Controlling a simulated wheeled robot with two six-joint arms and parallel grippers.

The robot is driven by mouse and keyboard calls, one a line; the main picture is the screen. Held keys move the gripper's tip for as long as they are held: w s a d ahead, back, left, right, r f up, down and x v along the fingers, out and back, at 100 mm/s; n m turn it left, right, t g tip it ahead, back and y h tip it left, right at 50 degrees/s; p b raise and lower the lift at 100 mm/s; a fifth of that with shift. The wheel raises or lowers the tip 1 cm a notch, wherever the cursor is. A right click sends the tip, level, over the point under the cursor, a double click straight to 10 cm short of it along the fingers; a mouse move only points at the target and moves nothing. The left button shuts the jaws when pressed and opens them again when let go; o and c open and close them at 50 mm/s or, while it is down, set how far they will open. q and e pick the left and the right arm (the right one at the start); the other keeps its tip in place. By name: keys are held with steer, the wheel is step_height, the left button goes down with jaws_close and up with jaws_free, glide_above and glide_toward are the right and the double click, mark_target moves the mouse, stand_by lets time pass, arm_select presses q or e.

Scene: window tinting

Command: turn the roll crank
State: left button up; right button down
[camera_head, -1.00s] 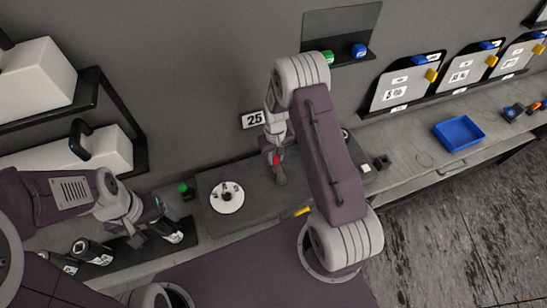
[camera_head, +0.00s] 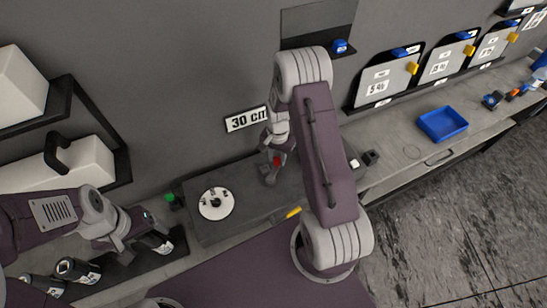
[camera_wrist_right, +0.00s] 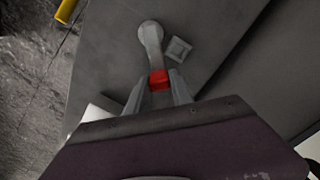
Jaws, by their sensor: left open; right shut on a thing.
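The roll crank is a grey arm (camera_wrist_right: 151,45) with a red handle (camera_wrist_right: 159,80), on the dark flat unit against the wall. The red handle also shows in the head view (camera_head: 277,160), partly covered by my fingers. My right gripper (camera_wrist_right: 160,90) is shut on the red handle, one finger on each side. My left gripper (camera_head: 152,238) is open at lower left, away from the crank, over dark bottles.
A white disc (camera_head: 216,204) lies on the dark unit, left of the crank. Dark bottles (camera_head: 78,270) lie in a black rack at lower left. A blue tray (camera_head: 442,124) sits on the right bench. A yellow item (camera_head: 293,213) lies at the unit's front edge.

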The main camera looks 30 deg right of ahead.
steer(key=shift+s+d+r+m, duration=0.1)
steer(key=shift+s+d+m, duration=0.1)
steer(key=shift+m, duration=0.35)
steer(key=shift+s+d+r+m, duration=0.1)
steer(key=shift+d+m, duration=0.1)
steer(key=shift+m, duration=0.35)
steer(key=c, duration=1.1)
jaws_free()
steer(key=shift+s, duration=0.1)
steer(key=shift+s+f, duration=0.1)
